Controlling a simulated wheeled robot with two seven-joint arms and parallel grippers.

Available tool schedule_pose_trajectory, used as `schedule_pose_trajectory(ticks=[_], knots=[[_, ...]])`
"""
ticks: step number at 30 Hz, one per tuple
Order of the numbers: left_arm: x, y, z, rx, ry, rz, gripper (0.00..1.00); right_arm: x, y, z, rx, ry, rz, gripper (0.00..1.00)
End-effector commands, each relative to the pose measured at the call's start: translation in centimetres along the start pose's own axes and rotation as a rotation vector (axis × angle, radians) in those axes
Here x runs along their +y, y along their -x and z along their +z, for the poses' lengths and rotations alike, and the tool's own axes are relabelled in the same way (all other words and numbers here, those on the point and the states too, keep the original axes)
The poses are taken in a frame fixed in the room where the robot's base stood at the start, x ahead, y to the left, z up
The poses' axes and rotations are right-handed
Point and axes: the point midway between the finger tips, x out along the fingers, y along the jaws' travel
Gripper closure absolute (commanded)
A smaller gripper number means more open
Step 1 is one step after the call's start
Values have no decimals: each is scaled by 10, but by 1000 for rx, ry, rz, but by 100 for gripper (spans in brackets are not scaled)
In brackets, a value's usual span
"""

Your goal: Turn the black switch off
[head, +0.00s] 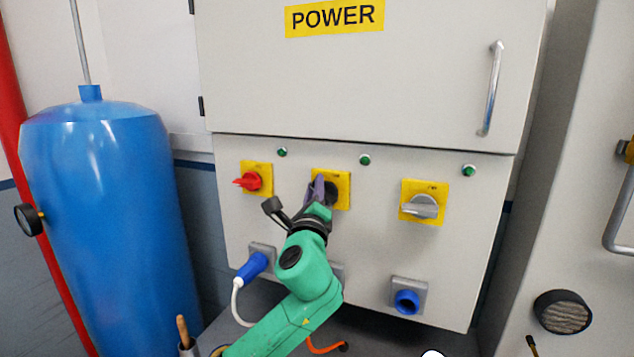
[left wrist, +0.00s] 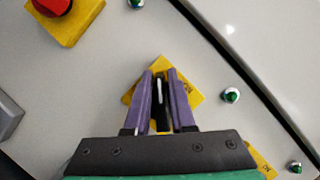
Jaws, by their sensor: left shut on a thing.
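The black switch (head: 332,193) sits on a yellow plate (head: 345,180) in the middle of the grey cabinet's lower panel. My left gripper (head: 318,187) is at this switch, with its purple fingers partly covering it. In the left wrist view the black switch handle (left wrist: 161,92) stands between the two purple fingers of my left gripper (left wrist: 160,78), which is shut on it. The exact angle of the handle is hard to tell. My right gripper is not in view.
A red switch (head: 249,181) is on the left and a grey switch (head: 422,206) on the right. Below are a blue plug (head: 252,267) with a white cable and a blue socket (head: 406,302). A blue tank (head: 100,220) stands left; the upper door has a handle (head: 491,88).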

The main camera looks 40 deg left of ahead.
Motion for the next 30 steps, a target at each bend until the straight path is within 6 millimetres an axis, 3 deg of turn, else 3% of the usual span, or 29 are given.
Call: schedule_pose_trajectory(ticks=[18, 30], knots=[[13, 2, -6, 8, 506, 217, 100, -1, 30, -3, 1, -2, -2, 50], [18, 3, -9, 6, 663, 282, 100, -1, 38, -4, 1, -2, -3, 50]])
